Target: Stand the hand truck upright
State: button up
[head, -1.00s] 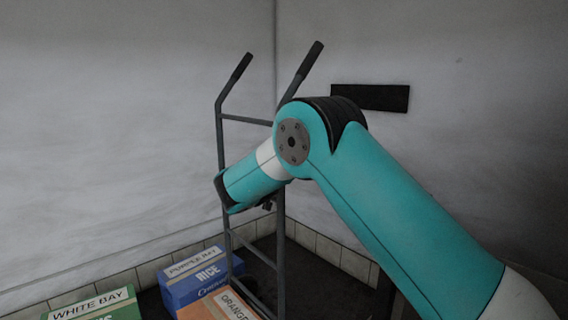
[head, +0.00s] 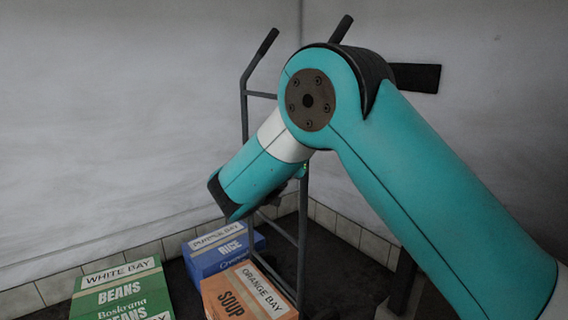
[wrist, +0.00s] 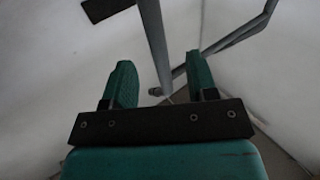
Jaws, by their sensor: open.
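The grey hand truck (head: 245,115) has its black handles up and its rails close to vertical in the head view. It stands near the room's corner, behind my arm, which hides much of its right rail. I cannot tell whether it still leans slightly. In the wrist view my gripper (wrist: 160,74) is open, with its two teal fingers apart. A grey rail of the hand truck (wrist: 155,38) passes between the fingers, and I see no clear contact. In the head view the fingers are mostly hidden behind my arm.
A green beans box (head: 120,284), a blue rice box (head: 208,262) and an orange soup box (head: 236,300) sit on the dark floor left of and in front of the hand truck. White walls meet behind it. A black plate (head: 418,77) is on the right wall.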

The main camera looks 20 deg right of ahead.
jog(key=b+v, duration=0.5)
jog(key=v, duration=0.3)
jog(key=shift+f, duration=0.1)
